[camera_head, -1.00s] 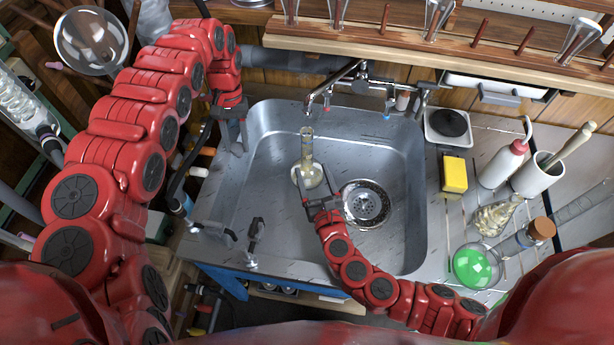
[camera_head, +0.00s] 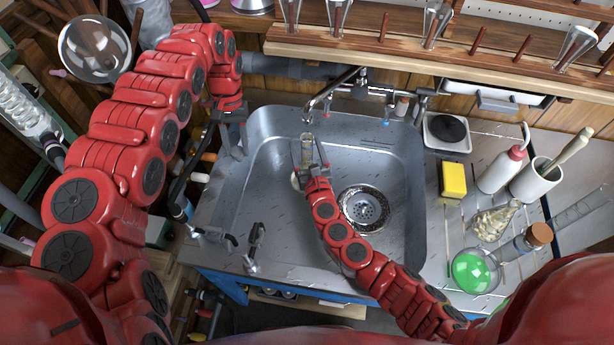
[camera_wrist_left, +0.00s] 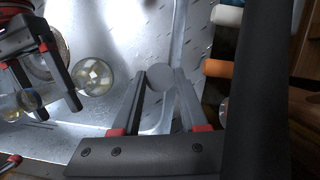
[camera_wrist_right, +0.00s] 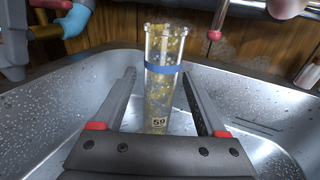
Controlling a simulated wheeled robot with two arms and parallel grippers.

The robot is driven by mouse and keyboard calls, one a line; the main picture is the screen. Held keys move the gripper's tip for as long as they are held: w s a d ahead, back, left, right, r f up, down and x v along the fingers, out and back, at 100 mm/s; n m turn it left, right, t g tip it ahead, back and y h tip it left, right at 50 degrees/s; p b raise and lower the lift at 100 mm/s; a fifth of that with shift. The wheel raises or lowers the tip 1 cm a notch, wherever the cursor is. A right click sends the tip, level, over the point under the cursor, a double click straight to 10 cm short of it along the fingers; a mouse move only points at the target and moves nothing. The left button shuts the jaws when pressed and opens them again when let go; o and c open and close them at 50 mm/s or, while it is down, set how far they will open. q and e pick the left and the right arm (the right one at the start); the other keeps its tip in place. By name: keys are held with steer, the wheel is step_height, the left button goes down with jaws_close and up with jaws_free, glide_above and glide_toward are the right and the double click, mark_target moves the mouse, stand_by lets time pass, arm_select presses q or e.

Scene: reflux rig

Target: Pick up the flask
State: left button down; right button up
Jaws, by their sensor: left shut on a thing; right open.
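A clear glass flask (camera_head: 307,141) with a long neck stands in the steel sink. Its neck (camera_wrist_right: 162,95), with a blue band and the number 59, rises between the fingers of my right gripper in the right wrist view. My right gripper (camera_head: 313,165) is open, with a finger on each side of the neck and gaps visible. It hides most of the flask's body in the head view. My left gripper (camera_head: 231,138) is at the sink's back left corner. In the left wrist view it (camera_wrist_left: 160,90) is shut on a grey round-ended thing (camera_wrist_left: 160,77).
The faucet (camera_head: 335,90) hangs over the sink just behind the flask. The drain (camera_head: 365,207) is right of my right gripper. On the right counter are a yellow sponge (camera_head: 453,180), a wash bottle (camera_head: 502,170), a conical flask (camera_head: 494,223) and a green-filled flask (camera_head: 473,272).

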steer(key=shift+x, duration=0.95)
jaws_close()
stand_by(0.6)
